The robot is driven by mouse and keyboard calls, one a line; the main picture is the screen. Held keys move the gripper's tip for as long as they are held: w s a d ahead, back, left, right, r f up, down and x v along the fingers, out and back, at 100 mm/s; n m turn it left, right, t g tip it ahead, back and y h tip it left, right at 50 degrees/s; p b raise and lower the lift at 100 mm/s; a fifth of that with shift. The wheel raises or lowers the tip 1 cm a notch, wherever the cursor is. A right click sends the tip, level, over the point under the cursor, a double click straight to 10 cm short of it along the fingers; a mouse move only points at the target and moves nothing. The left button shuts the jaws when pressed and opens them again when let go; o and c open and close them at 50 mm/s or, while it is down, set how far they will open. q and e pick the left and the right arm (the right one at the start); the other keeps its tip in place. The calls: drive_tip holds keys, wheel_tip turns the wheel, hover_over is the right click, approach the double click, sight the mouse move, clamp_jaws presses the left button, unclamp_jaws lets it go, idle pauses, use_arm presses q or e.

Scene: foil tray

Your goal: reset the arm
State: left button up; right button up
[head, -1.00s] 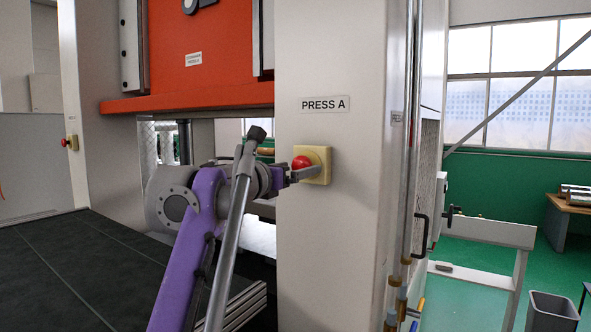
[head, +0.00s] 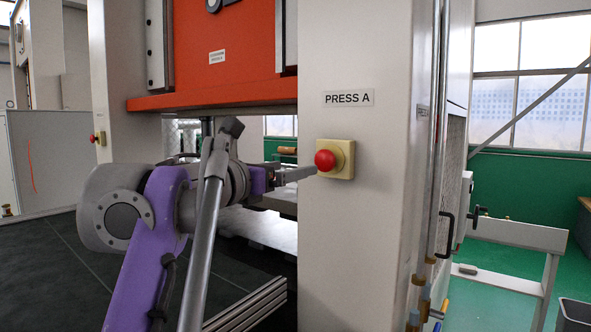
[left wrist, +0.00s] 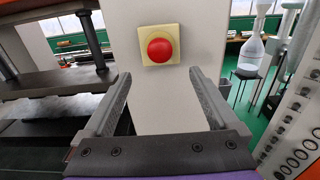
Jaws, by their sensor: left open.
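My left arm comes up from the lower left in the head view, purple and grey. My left gripper (head: 300,174) is at the front of the press post, pointing right toward a red round button on a yellow square box (head: 347,171). In the left wrist view the two fingers (left wrist: 158,100) are spread apart with nothing between them. The red button (left wrist: 160,50) shows beyond the fingertips, between them. In the head view the button (head: 325,160) is just past the fingertips; I cannot tell if they touch its box. My right gripper is not in view.
An orange press ram (head: 235,60) hangs above a dark bed. A second red button (head: 97,138) is on the far left post. Railing (head: 510,235) and green floor lie right.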

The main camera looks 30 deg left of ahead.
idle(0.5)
use_arm(q)
drive_tip(key=s+f+n+g+y, duration=0.3)
drive_tip(key=f+n+g+y, duration=0.3)
drive_tip(key=f+n, duration=2.2)
drive_tip(key=s+d+f+n+g+h, duration=0.1)
drive_tip(key=s+d+f, duration=0.4)
drive_tip(key=f, duration=0.5)
drive_tip(key=s+d+f+n+g+h, duration=0.2)
drive_tip(key=s+d+f+n, duration=0.3)
drive_tip(key=f, duration=0.5)
drive_tip(key=s+d+f+n+g+h, duration=0.1)
drive_tip(key=s+d+f+n+g, duration=0.2)
drive_tip(key=f, duration=0.7)
drive_tip(key=s+d, duration=0.2)
drive_tip(key=s, duration=0.2)
drive_tip(key=shift+s+d+f, duration=0.2)
drive_tip(key=shift+s+d, duration=0.1)
